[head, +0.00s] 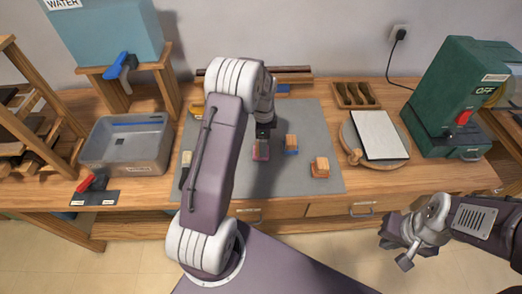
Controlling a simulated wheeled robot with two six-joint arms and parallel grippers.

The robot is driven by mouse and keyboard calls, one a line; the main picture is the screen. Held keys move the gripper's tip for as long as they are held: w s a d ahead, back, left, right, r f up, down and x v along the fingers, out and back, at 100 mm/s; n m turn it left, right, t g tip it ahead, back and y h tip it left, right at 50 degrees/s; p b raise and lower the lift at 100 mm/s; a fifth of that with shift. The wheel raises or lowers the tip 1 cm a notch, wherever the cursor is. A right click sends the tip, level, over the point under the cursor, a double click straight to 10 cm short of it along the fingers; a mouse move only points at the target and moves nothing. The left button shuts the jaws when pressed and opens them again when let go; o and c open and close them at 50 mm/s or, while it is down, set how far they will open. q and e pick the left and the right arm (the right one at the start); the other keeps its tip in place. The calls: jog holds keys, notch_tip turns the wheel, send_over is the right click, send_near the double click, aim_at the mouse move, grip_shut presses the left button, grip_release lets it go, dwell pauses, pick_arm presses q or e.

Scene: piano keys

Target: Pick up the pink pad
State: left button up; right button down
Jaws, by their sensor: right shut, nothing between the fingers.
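The pink pad (261,155) is a small block with a pink side on the grey mat (315,125). It lies directly below my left gripper (263,133), which points down over it and hides part of it. Whether the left fingers touch the pad, or are open or shut, cannot be made out. My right gripper (398,250) is shut and empty, off the bench's front edge at the lower right.
A wood-and-blue block (291,145) and an orange-sided block (320,167) sit right of the pad. A grey water tray (127,145) stands left. A round board with a white tile (379,135) and a green machine (455,95) stand right.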

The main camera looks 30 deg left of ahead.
pick_arm(q)
notch_tip(320, 180, down, 3)
jog(key=shift+s+d+r, duration=0.1)
jog(key=shift+w+a+f, duration=0.2)
jog(key=shift+f, duration=0.2)
jog(key=shift+s+d+r, duration=0.1)
jog(key=shift+d+r, duration=0.05)
jog(key=c, duration=1.5)
jog(key=shift+o, duration=0.2)
jog(key=r, duration=0.4)
jog(key=shift+d+r, duration=0.2)
jog(key=shift+d, duration=0.1)
jog(key=w+d+r, duration=0.1)
jog(key=d+r, duration=0.5)
jog(key=d, duration=0.5)
jog(key=shift+w+r+b, duration=0.25)
jog(key=shift+r+b, duration=0.05)
jog(key=shift+b, duration=0.05)
